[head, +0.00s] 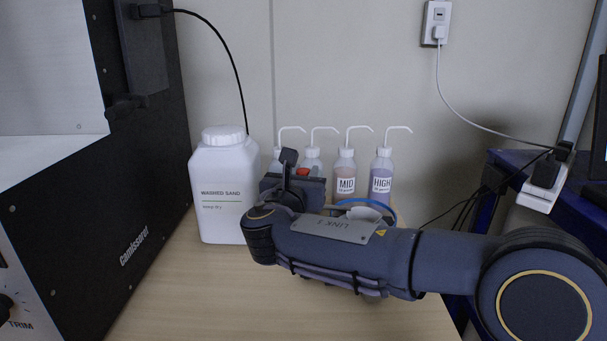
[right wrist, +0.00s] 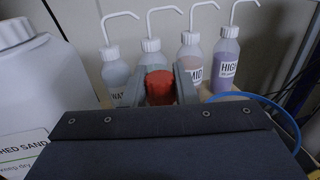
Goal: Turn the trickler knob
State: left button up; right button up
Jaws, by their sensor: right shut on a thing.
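My right gripper (head: 301,172) is in front of the wash bottles, right of the sand jug. In the right wrist view its two grey fingers stand on either side of a red ribbed knob-like piece (right wrist: 159,88) and are shut on it. The red piece (head: 303,172) shows only as a small patch in the head view. What it sits on is hidden behind my gripper and arm, and no label shows that it is the trickler knob. A black knob (head: 6,303) by the word TRIM is at the far left. My left gripper is not in view.
A white jug (head: 222,190) marked WASHED SAND stands left of my gripper. Several wash bottles, including MID (head: 344,178) and HIGH (head: 382,180), stand behind it. A blue cable (head: 365,202) lies to the right. A black cabinet (head: 125,200) bounds the left; the front wood table (head: 190,295) is clear.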

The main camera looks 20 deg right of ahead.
jog(key=shift+n+y, duration=0.3)
jog(key=shift+y, duration=0.2)
jog(key=shift+d+f+n+t+y+b, duration=0.1)
jog(key=shift+n+t+y+b, duration=0.35)
jog(key=shift+n+t+y, duration=0.5)
jog(key=n+y+b, duration=0.1)
jog(key=y, duration=0.1)
jog(key=shift+y, duration=0.35)
jog(key=n+y+b, duration=0.3)
jog(key=y, duration=0.1)
jog(key=shift+f, duration=0.15)
jog(key=shift+n+y+b, duration=1)
jog(key=shift+n+y, duration=0.05)
jog(key=shift+y, duration=0.75)
jog(key=shift+y, duration=0.3)
jog(key=shift+r+n+g+y+b, duration=0.2)
jog(key=shift+n+g+y+b, duration=0.1)
jog(key=shift+n+b, duration=0.1)
jog(key=shift+n+g+y+b, duration=0.3)
jog(key=shift+n+y, duration=0.2)
jog(key=shift+y, duration=0.2)
